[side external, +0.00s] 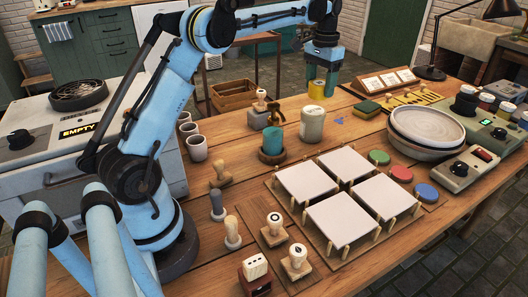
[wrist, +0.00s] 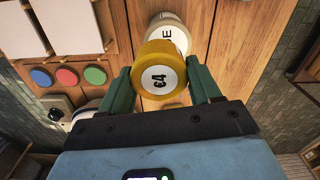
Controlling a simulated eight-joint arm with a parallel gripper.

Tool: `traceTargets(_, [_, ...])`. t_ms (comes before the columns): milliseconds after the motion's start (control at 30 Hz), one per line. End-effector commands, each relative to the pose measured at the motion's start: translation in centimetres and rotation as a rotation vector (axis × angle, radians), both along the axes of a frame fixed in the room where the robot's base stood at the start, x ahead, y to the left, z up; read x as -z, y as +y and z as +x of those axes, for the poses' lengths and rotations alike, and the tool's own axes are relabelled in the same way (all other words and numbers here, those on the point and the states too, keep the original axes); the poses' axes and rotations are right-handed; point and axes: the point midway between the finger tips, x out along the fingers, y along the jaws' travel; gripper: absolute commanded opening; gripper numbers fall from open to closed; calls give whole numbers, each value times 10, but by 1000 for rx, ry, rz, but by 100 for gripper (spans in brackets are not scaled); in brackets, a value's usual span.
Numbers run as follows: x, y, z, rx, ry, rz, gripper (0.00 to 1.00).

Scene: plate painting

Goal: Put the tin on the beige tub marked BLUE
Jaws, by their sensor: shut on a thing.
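My gripper (side external: 318,76) is shut on a yellow tin (wrist: 160,78), which has a white round label with black marks. In the side view the tin (side external: 316,89) hangs above the work table, in line over the pale beige tub (side external: 312,125). A small gap shows between tin and tub there. In the wrist view the tub (wrist: 166,30) lies beyond the tin, towards the top of the picture. The tin covers part of the tub, and only the end of its dark lettering shows. The two gripper fingers (wrist: 162,88) press on either side of the tin.
A teal jar (side external: 273,143) stands left of the tub, and a stamp on a grey block (side external: 260,117) is behind it. A green-and-yellow sponge (side external: 367,108) lies to the right. Stacked bowls (side external: 428,128) and white tiles (side external: 340,219) stand nearer the front.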

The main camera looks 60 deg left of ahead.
Motion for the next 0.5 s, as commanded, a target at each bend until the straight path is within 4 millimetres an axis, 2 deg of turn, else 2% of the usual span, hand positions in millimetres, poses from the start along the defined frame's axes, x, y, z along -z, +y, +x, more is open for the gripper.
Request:
traceTargets(133, [7, 11, 2, 0, 0, 0, 28])
traceTargets(267, [17, 13, 3, 1, 0, 0, 28])
traceTargets(500, [45, 12, 2, 0, 0, 0, 28])
